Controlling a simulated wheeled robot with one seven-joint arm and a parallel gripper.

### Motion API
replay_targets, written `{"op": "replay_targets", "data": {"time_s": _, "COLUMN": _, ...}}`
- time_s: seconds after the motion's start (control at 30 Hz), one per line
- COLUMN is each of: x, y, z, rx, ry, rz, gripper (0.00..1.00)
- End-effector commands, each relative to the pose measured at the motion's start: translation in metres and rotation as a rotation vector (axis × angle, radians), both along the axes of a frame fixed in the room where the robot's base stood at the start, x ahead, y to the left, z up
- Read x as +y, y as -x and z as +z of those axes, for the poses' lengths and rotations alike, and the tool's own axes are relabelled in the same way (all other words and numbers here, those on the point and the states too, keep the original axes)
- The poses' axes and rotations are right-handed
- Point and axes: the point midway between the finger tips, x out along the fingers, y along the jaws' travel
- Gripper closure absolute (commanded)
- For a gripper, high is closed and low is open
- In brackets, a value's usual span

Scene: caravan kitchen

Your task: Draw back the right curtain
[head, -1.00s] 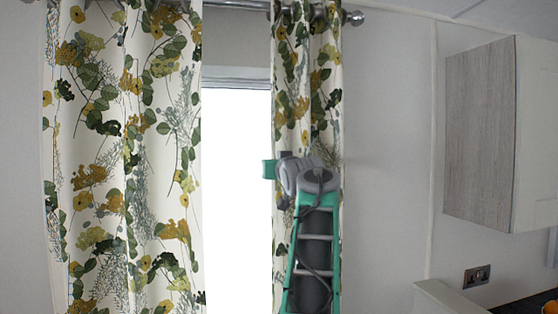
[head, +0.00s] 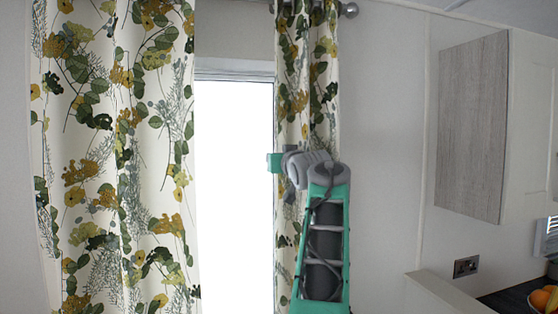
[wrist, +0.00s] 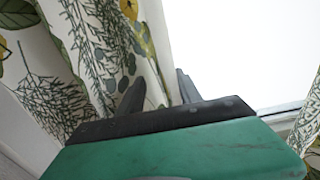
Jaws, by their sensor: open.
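The right curtain (head: 295,100), white with green and yellow leaves, hangs bunched in a narrow strip at the right end of the rail. My gripper (head: 274,162) is at its left edge, about halfway down the visible window, and my forearm hides the curtain's lower part. In the wrist view the jaws (wrist: 160,92) are open. Curtain cloth (wrist: 95,50) fills the left side, and its edge runs down between the two dark fingers. The right finger stands against the bright window. Whether the fingers touch the cloth I cannot tell.
The left curtain (head: 115,150) covers the left side of the window (head: 233,180); bright glass shows between the curtains. The rail ends in a round knob (head: 349,9). A wall cupboard (head: 470,130) and a counter with fruit (head: 540,298) are at right.

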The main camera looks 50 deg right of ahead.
Motion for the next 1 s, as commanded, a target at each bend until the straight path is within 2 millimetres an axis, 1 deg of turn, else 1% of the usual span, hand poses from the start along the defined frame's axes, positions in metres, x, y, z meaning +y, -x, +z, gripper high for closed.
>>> {"op": "replay_targets", "data": {"time_s": 0.17, "x": 0.001, "y": 0.001, "z": -0.001, "rx": 0.000, "ry": 0.000, "rz": -0.001, "gripper": 0.58}}
{"op": "replay_targets", "data": {"time_s": 0.23, "x": 0.004, "y": 0.007, "z": -0.001, "rx": -0.001, "ry": 0.002, "rz": -0.002, "gripper": 0.58}}
{"op": "replay_targets", "data": {"time_s": 0.37, "x": 0.018, "y": 0.027, "z": -0.004, "rx": -0.001, "ry": 0.004, "rz": -0.004, "gripper": 0.58}}
{"op": "replay_targets", "data": {"time_s": 0.5, "x": 0.034, "y": 0.051, "z": -0.003, "rx": -0.001, "ry": 0.004, "rz": -0.004, "gripper": 0.58}}
{"op": "replay_targets", "data": {"time_s": 0.6, "x": 0.041, "y": 0.061, "z": -0.002, "rx": 0.000, "ry": 0.001, "rz": -0.002, "gripper": 0.58}}
{"op": "replay_targets", "data": {"time_s": 0.7, "x": 0.044, "y": 0.064, "z": -0.001, "rx": 0.000, "ry": 0.000, "rz": -0.001, "gripper": 0.58}}
{"op": "replay_targets", "data": {"time_s": 1.0, "x": 0.045, "y": 0.064, "z": 0.000, "rx": 0.000, "ry": 0.000, "rz": 0.000, "gripper": 0.58}}
